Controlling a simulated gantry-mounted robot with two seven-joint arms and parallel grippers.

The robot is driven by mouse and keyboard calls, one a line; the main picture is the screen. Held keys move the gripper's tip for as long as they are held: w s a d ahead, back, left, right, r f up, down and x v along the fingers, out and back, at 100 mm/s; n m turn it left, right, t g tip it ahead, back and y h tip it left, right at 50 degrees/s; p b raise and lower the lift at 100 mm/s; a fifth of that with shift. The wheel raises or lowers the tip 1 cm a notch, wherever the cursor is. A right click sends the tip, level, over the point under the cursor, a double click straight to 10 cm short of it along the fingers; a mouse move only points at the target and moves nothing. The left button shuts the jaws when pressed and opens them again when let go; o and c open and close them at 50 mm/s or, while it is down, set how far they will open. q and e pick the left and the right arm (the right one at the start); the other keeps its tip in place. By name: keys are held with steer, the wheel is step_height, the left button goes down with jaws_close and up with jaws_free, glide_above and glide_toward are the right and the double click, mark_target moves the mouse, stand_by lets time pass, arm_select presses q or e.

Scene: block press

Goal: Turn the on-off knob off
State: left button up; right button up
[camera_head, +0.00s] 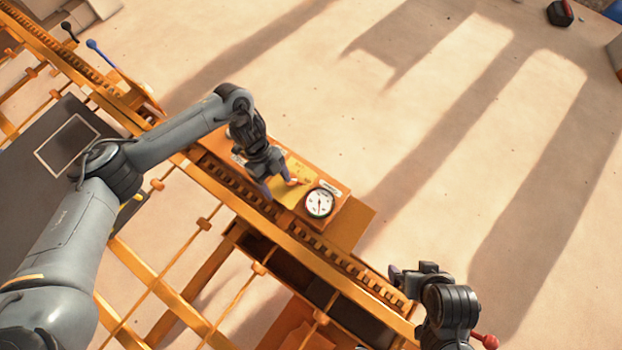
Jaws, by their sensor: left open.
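An orange control box (331,214) sits on the machine's rail, with a yellow plate (300,170) on its top. A small red-orange part (293,182), perhaps the on-off knob, shows on the plate at my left gripper's fingertip. My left gripper (278,183) is open and points down over the box. It hides part of the plate, and I cannot tell whether it touches the small part or which way a knob points. My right gripper (398,276) is at the lower right, away from the box; its jaw opening is unclear.
A round white gauge (319,203) sits on the box just right of my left gripper. A toothed orange rail (330,262) runs diagonally below it. A blue-tipped lever (91,44) and a red ball knob (490,341) stand farther off. The floor at upper right is mostly clear.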

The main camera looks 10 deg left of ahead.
arm_select(q)
steer(key=w+a+r+t+b, duration=0.2)
steer(key=w+b, duration=0.1)
steer(key=w, duration=0.4)
steer(key=b+x, duration=0.1)
steer(key=x, duration=0.8)
steer(key=shift+s+d+f+b, duration=0.15)
steer(key=shift+d+f+b, duration=0.1)
steer(key=shift+b, duration=0.15)
arm_select(e)
step_height(320, 180, down, 6)
steer(key=shift+a+f, duration=0.15)
steer(key=shift+f, duration=0.05)
steer(key=shift+s, duration=0.1)
